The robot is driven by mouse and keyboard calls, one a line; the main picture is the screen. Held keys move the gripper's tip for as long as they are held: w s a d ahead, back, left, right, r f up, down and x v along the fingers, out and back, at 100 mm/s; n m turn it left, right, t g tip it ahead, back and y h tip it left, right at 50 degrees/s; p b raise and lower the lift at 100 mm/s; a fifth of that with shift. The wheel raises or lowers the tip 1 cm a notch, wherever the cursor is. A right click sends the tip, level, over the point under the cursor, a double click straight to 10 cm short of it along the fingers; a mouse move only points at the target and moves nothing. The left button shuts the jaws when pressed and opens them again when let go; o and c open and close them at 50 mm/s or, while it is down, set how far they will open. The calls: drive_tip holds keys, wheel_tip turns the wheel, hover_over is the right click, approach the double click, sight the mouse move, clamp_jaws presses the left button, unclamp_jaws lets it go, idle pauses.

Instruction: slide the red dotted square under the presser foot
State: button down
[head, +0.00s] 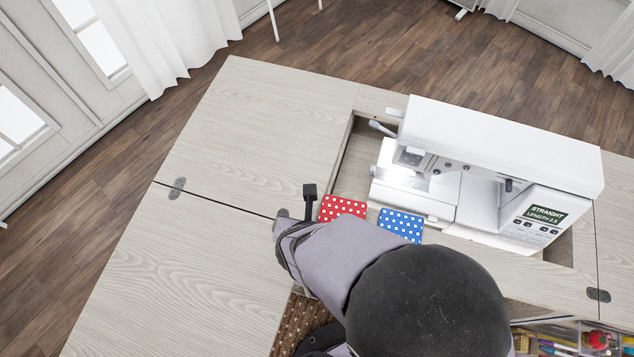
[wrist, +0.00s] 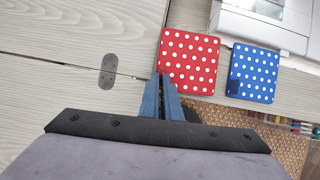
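The red dotted square (head: 342,208) lies flat at the front left of the sewing machine (head: 500,150), partly hidden by my arm in the head view. The presser foot area (head: 412,160) is under the machine's head, farther back and to the right; the foot itself is too small to make out. My gripper (wrist: 162,77) has its two blue fingers together at the square's near left corner. No cloth shows between them; whether they touch it I cannot tell. In the head view the fingertips are hidden.
A blue dotted square (head: 401,224) lies just right of the red one, with a small gap. The machine sits in a recess of the wooden cabinet top (head: 270,130). The left leaf is clear. An open compartment with sewing supplies (head: 570,340) is at front right.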

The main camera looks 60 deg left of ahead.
drive_tip(key=shift+r+p, duration=1.6)
drive_tip(key=shift+r, duration=0.35)
drive_tip(key=shift+f, duration=0.1)
drive_tip(key=shift+w, duration=0.3)
drive_tip(key=w+m+b, duration=0.1)
drive_tip(key=w, duration=0.4)
drive_tip(key=w+d+m+h+b, duration=0.1)
drive_tip(key=w+m, duration=0.1)
drive_tip(key=w, duration=0.3)
drive_tip(key=w+d+m+t+b, duration=0.1)
drive_tip(key=w, duration=0.5)
drive_tip(key=shift+d+f+h, duration=0.15)
drive_tip(key=shift+d+h, duration=0.1)
drive_tip(key=shift+h, duration=0.05)
drive_tip(key=shift+s+a+n+y, duration=0.2)
drive_tip(key=shift+s+n+y, duration=0.05)
drive_tip(key=shift+s+n, duration=0.25)
drive_tip(key=shift+s+a+n+y, duration=0.25)
drive_tip(key=shift+s+n, duration=0.1)
drive_tip(key=shift+n, duration=0.15)
drive_tip(key=shift+s+a+n+g, duration=0.1)
drive_tip(key=shift+s+n+g, duration=0.1)
drive_tip(key=shift+n+g, duration=0.3)
drive_tip(key=shift+a+f, duration=0.1)
drive_tip(key=shift+f, duration=0.1)
